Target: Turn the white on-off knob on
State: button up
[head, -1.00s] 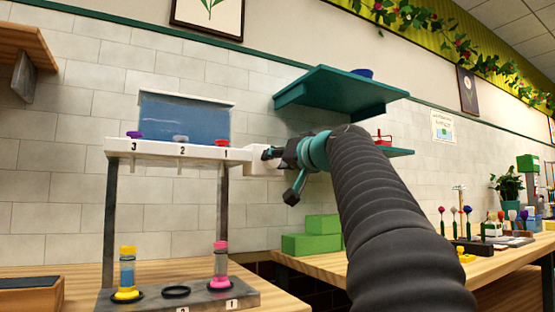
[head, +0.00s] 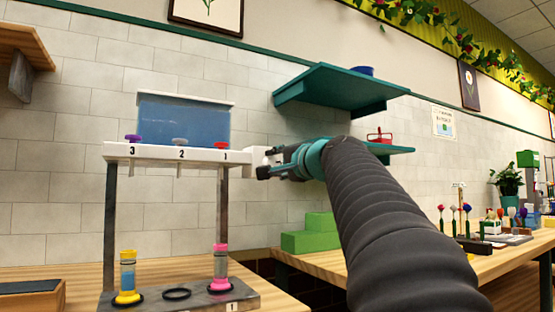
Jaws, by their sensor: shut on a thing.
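The dispenser (head: 165,153) is a white bar on grey posts with a blue tank on top and outlets numbered 3, 2 and 1. The white on-off knob (head: 257,157) is at the right end of the bar, partly hidden by my fingers. My gripper (head: 266,164) reaches in from the right and is shut on the knob. The knob's exact turn angle cannot be made out.
A purple, a grey and a red cap top the bar. A yellow-topped vial (head: 127,275) and a pink-topped vial (head: 220,265) stand on the grey base below. Green blocks (head: 310,238) sit to the right. A teal shelf (head: 340,90) hangs above my arm.

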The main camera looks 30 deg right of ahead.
jog(key=shift+m, duration=0.9)
jog(key=shift+p, duration=0.3)
jog(key=o, duration=1.1)
jog(key=shift+o, duration=0.2)
jog(key=s+f, duration=0.1)
jog(key=s, duration=1.1)
jog(key=shift+d, duration=0.2)
jog(key=shift+w, duration=0.1)
